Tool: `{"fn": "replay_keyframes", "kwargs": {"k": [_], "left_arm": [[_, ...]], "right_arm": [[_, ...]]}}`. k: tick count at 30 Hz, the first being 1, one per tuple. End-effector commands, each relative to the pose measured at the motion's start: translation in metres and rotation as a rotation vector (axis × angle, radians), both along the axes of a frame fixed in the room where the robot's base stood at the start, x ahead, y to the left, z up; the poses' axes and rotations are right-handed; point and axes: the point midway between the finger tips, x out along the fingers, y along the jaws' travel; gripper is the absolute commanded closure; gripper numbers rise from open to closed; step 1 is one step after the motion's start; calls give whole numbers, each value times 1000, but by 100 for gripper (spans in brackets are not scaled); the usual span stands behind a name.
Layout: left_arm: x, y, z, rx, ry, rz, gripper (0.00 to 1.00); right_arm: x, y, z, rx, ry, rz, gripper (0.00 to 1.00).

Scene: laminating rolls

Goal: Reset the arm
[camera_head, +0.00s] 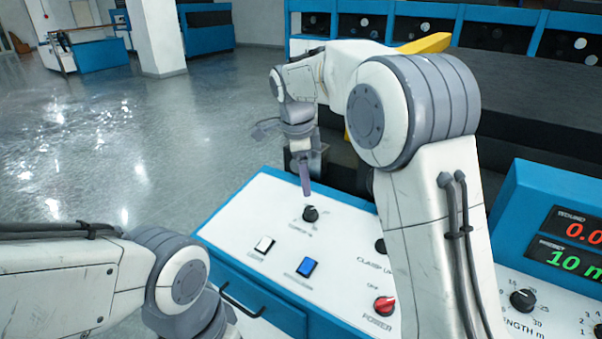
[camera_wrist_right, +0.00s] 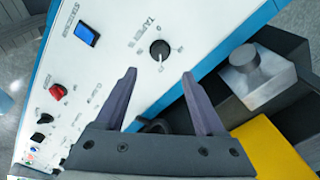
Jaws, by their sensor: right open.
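My right gripper (camera_head: 305,182) hangs over the far left part of the white control panel (camera_head: 230,218), just above a black knob (camera_head: 310,214). In the right wrist view my right gripper (camera_wrist_right: 160,76) has its two fingers spread apart with nothing between them. The black knob, labelled TAPER, shows in the right wrist view (camera_wrist_right: 160,50) just beyond the fingertips. I see no contact with it. My left arm enters at the lower left of the head view; its gripper is out of sight.
My right arm hides part of the panel. A display (camera_head: 578,240) stands at the right. A metal block (camera_wrist_right: 248,75) and a yellow part (camera_wrist_right: 275,148) lie beside the panel.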

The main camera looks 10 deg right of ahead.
Motion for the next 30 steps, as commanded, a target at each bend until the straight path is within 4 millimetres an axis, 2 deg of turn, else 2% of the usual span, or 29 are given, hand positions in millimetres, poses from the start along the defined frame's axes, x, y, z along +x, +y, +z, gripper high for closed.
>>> {"fn": "replay_keyframes", "kwargs": {"k": [5,8,12,16,20,24,27,30], "left_arm": [[0,0,0,0,0,0,50],[0,0,0,0,0,0,50],[0,0,0,0,0,0,50],[0,0,0,0,0,0,50],[0,0,0,0,0,0,50],[0,0,0,0,0,0,50],[0,0,0,0,0,0,50],[0,0,0,0,0,0,50]], "right_arm": [[-23,21,1,2,23,182,29],[-55,45,-1,4,54,425,29],[-112,76,-8,6,94,832,29],[-168,95,-18,5,116,1208,29],[-225,104,-31,-2,128,1580,29],[-281,103,-49,-12,129,1944,29],[-311,99,-60,-20,126,2145,29],[-331,95,-69,-26,121,2278,29]]}}
